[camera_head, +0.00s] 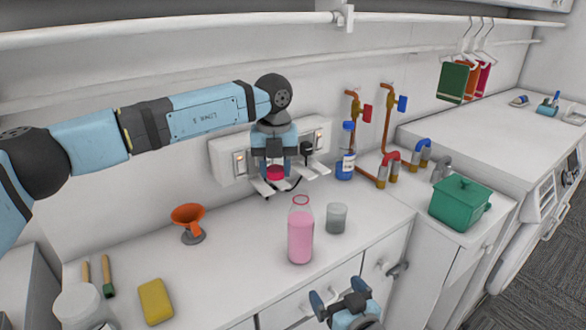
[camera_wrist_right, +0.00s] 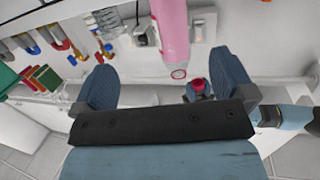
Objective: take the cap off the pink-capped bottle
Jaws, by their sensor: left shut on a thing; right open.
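The bottle (camera_head: 300,238) stands upright on the counter, filled with pink. Its neck is bare, with a pink ring at the mouth. It also shows in the right wrist view (camera_wrist_right: 171,30). The pink-red cap (camera_head: 276,173) is apart from the bottle, held above the counter behind and left of it. My left gripper (camera_head: 275,183) is shut on this cap, which also shows in the right wrist view (camera_wrist_right: 199,86). My right gripper (camera_head: 339,294) is open and empty, at the counter's front edge, nearer than the bottle and apart from it.
A grey cup (camera_head: 336,218) stands close right of the bottle. A blue bottle (camera_head: 345,165) stands behind, near copper pipes. An orange funnel (camera_head: 188,221), a yellow sponge (camera_head: 155,300) and a brush (camera_head: 107,275) are to the left. A green pot (camera_head: 460,204) is at right.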

